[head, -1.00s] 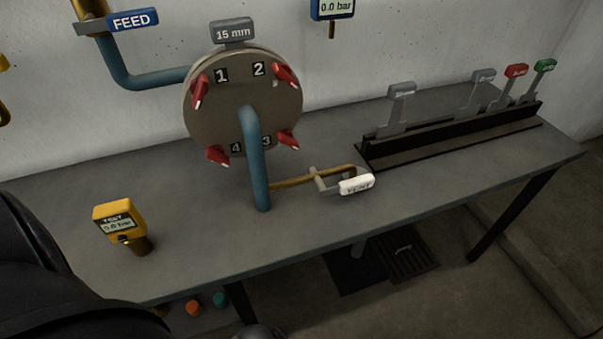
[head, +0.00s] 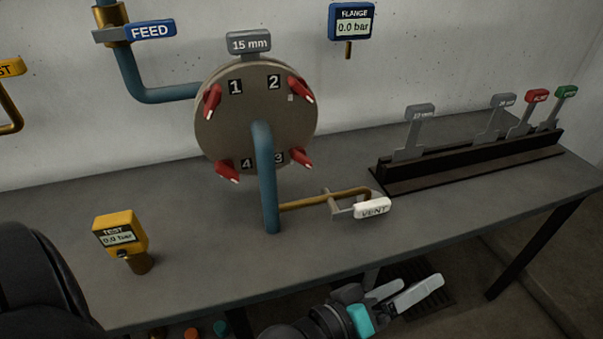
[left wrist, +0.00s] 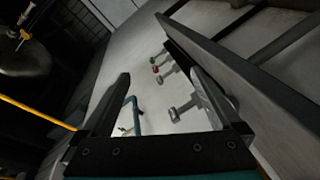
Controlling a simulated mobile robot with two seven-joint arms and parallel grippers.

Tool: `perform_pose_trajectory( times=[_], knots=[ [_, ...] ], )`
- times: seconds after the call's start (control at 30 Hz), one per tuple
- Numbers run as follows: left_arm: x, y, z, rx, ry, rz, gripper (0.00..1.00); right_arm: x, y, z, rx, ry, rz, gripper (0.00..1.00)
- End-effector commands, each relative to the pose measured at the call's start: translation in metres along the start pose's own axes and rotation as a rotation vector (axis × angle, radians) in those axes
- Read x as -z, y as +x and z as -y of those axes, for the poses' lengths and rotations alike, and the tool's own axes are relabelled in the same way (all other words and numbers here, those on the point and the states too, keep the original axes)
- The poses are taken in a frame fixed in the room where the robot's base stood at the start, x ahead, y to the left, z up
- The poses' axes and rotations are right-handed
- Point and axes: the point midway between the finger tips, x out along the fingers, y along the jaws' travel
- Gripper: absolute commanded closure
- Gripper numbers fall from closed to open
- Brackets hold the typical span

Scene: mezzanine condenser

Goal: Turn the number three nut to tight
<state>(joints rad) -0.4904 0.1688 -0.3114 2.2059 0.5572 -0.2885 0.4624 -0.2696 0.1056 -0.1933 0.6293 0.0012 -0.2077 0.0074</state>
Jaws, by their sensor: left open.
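The number three nut (head: 301,157) is a red handle-like piece with a white tip, at the lower right of the round flange plate (head: 215,130) beside the "3" label. Similar red nuts sit by labels 1 (head: 212,101), 2 (head: 299,88) and 4 (head: 227,172). My left gripper (head: 414,287) is at the bottom of the head view, in front of and below the bench edge, well away from the nut. Its fingers are apart and empty; they also show in the left wrist view (left wrist: 160,95). My right gripper is not seen.
A rack (head: 480,165) with grey, red and green tagged tools stands at the bench's right. A white VENT handle (head: 373,208) on a brass pipe and a blue pipe (head: 266,180) stand before the plate. A yellow TEST gauge (head: 119,234) is at left.

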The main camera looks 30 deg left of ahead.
Motion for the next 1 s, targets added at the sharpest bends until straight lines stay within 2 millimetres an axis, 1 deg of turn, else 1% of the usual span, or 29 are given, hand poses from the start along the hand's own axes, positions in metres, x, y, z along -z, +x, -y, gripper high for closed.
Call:
perform_pose_trajectory(
  times=[0.1, 0.17, 0.23, 0.33, 0.47, 0.6, 0.7, 0.8, 0.9, 1.0],
  knots=[
    [0.021, 0.002, -0.015, -0.109, -0.177, -0.137, 0.03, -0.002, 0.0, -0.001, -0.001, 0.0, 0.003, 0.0],
    [0.033, 0.0, -0.02, -0.159, -0.27, -0.208, 0.03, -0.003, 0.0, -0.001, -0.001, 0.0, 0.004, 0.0],
    [0.048, -0.004, -0.022, -0.214, -0.376, -0.293, 0.03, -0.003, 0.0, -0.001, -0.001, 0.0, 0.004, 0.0],
    [0.067, -0.013, -0.018, -0.282, -0.525, -0.417, 0.03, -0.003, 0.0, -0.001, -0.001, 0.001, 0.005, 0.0],
    [0.09, -0.03, -0.003, -0.36, -0.709, -0.59, 0.03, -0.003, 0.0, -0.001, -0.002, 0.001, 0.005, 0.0],
    [0.109, -0.054, 0.022, -0.43, -0.883, -0.784, 0.03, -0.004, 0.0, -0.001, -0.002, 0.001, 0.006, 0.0],
    [0.117, -0.072, 0.041, -0.468, -0.975, -0.911, 0.03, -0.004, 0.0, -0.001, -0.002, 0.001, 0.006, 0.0],
    [0.12, -0.088, 0.056, -0.496, -1.036, -1.011, 0.03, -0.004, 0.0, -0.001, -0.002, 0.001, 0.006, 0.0],
    [0.122, -0.098, 0.066, -0.512, -1.069, -1.076, 0.03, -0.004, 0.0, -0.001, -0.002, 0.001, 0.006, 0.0],
    [0.123, -0.102, 0.07, -0.52, -1.083, -1.107, 0.03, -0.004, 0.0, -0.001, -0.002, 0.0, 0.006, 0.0]
  ],
)
